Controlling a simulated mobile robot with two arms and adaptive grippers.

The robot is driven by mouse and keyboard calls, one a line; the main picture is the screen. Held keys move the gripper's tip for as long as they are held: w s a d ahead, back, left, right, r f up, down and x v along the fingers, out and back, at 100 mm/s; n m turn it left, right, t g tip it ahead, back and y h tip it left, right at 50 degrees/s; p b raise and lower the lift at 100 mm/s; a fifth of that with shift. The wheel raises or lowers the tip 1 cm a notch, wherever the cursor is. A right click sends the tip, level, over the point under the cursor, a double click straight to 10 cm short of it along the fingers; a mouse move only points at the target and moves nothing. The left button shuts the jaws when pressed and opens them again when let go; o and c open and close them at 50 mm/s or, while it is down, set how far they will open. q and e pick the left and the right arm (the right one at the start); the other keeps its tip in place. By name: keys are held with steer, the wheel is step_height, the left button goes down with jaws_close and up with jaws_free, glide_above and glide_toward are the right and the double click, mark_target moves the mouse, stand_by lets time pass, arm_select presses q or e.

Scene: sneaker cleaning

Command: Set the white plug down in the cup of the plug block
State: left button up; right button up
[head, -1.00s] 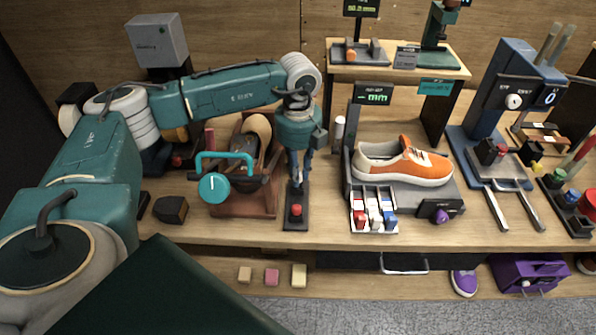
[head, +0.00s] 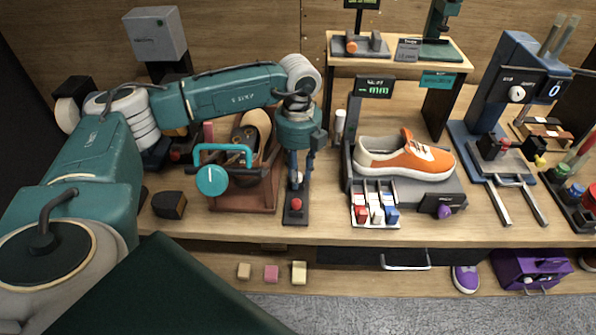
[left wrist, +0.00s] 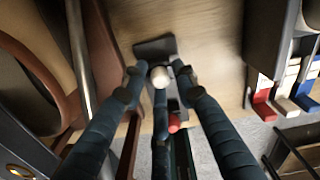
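The plug block (head: 296,217) is a narrow dark block with a red button, standing near the front of the bench. My left gripper (head: 300,178) points down over its back part. The white plug (left wrist: 160,77) shows as a pale round top between the fingertips in the left wrist view, over the block's dark end. It shows small and pale in the head view (head: 295,177). The left fingers (left wrist: 158,76) stand apart, with a gap on each side of the plug. The cup is hidden, so how deep the plug sits cannot be seen. My right gripper is out of view.
A brown box (head: 240,199) with a teal handle stands close on the left. On the right are a rack of red, white and blue pieces (head: 375,222), a white cylinder (head: 339,126) and an orange sneaker (head: 405,158) on a grey stand. Bench between block and rack is clear.

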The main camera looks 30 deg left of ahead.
arm_select(q)
steer(key=shift+o, duration=0.2)
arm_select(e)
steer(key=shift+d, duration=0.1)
arm_select(q)
steer(key=shift+r, duration=0.1)
step_height(320, 180, up, 12)
stand_by(0.3)
stand_by(0.5)
